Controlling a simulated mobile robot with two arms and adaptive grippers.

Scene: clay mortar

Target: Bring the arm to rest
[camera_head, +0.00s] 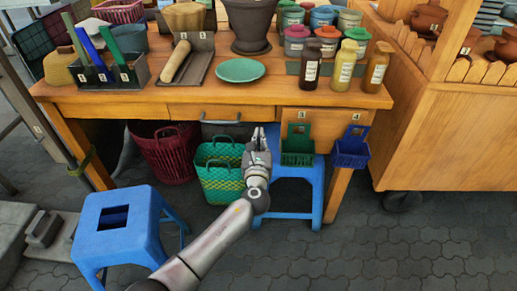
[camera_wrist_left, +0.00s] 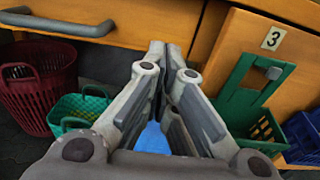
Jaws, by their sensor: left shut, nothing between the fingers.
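My left gripper (camera_head: 258,140) is in front of the wooden table (camera_head: 230,93), below the tabletop and near the drawer fronts. Its fingers are together with nothing between them. In the left wrist view the gripper (camera_wrist_left: 168,48) points at the table front, between a drawer with a grey handle (camera_wrist_left: 55,25) and a panel marked 3 (camera_wrist_left: 273,38). My left arm (camera_head: 205,252) reaches up from the bottom of the head view. My right gripper is in neither view.
A green basket (camera_head: 220,178) and a dark red basket (camera_head: 170,158) stand under the table, left of the gripper. Green (camera_head: 298,150) and blue (camera_head: 351,152) holders hang at right. One blue stool (camera_head: 118,222) stands left, another (camera_head: 300,190) under the table. Paving at lower right is clear.

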